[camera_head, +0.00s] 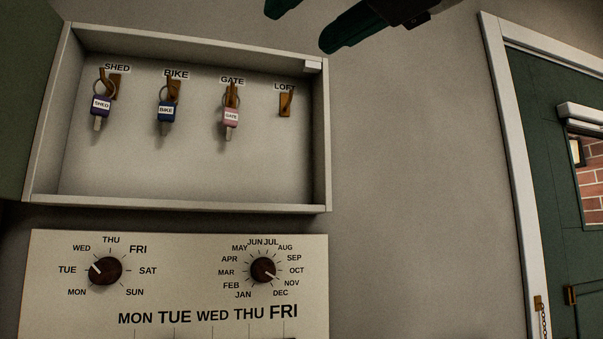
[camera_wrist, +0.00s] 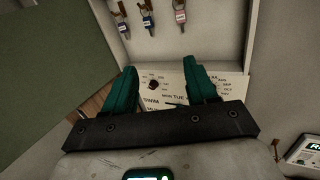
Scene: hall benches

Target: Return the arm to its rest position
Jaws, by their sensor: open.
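My gripper (camera_wrist: 162,88) is open and empty in the wrist view, its two green fingers apart with nothing between them but the dial board behind. In the head view my gripper (camera_head: 310,22) shows only in part at the top edge, above and right of the key cabinet (camera_head: 190,205). The cabinet is open on the wall. A purple SHED key (camera_head: 101,105), a blue BIKE key (camera_head: 166,110) and a pink GATE key (camera_head: 231,117) hang from their hooks. The LOFT hook (camera_head: 286,103) is bare.
Below the cabinet is a board (camera_head: 180,245) with a weekday dial (camera_head: 105,270) and a month dial (camera_head: 263,270). A green door (camera_head: 545,150) in a white frame stands at the right, with a chain (camera_head: 543,318). The wall between cabinet and door is bare.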

